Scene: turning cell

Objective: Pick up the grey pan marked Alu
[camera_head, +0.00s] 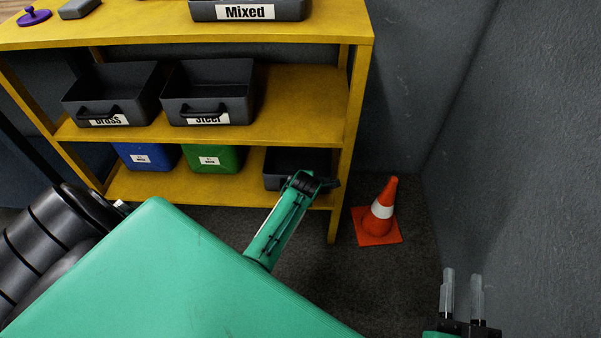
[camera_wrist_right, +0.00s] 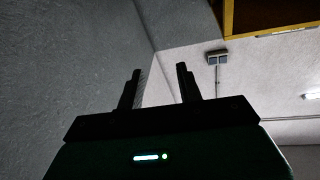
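A dark grey pan (camera_head: 287,157) stands on the bottom shelf at the right. Its front is partly hidden by a green link with a black end, and no label on it can be read, so I cannot tell if it is the Alu pan. The other grey pans read Mixed (camera_head: 246,12), Brass (camera_head: 112,90) and Steel (camera_head: 209,84). My right gripper (camera_head: 462,292) is open and empty at the lower right, well away from the shelf. Its two apart fingers also show in the right wrist view (camera_wrist_right: 160,85). I cannot make out my left gripper.
The pans stand on a yellow shelf (camera_head: 300,110). A blue bin (camera_head: 147,157) and a green bin (camera_head: 212,158) share the bottom shelf. An orange cone (camera_head: 380,215) stands on the floor right of the shelf. A grey wall (camera_head: 530,150) is close at the right.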

